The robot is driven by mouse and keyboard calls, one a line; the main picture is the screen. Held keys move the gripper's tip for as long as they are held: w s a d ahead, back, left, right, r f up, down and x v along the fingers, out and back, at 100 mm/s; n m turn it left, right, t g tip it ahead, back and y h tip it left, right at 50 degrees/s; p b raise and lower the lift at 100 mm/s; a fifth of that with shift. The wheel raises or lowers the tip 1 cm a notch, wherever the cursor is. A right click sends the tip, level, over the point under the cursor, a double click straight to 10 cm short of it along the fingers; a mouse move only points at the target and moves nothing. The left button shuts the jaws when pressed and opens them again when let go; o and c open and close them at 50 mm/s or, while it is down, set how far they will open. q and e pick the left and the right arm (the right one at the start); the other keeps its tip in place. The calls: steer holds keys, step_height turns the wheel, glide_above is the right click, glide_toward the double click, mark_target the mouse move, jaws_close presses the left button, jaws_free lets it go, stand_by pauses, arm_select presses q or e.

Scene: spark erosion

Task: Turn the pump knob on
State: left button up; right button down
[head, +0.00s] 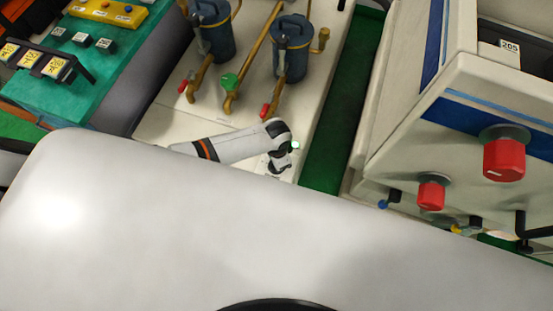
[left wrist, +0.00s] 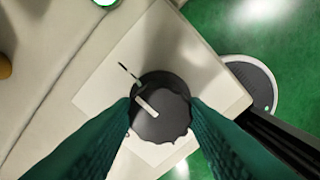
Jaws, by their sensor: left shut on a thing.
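The pump knob (left wrist: 163,107) is a dark round knob with a white pointer line, on a pale label plate on the cream cabinet. In the left wrist view my left gripper (left wrist: 160,114) has its two teal fingers against opposite sides of the knob, shut on it. The white pointer lies slantwise toward the upper left, near a thin dark mark on the plate. In the head view my left gripper (head: 281,164) is at the cabinet's front right corner, and the knob is hidden there. My right gripper is not in view.
A lit round lamp (head: 295,145) is just beyond the gripper. Two blue filter canisters (head: 290,58) with brass pipes and red and green valve handles stand farther back. A white machine with red knobs (head: 504,159) is at the right. Green floor lies between.

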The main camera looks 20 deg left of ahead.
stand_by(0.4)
arm_select(q)
steer(key=o, duration=1)
steer(key=shift+c, duration=0.2)
steer(key=shift+r, duration=0.1)
step_height(320, 180, up, 12)
steer(key=shift+d, duration=0.1)
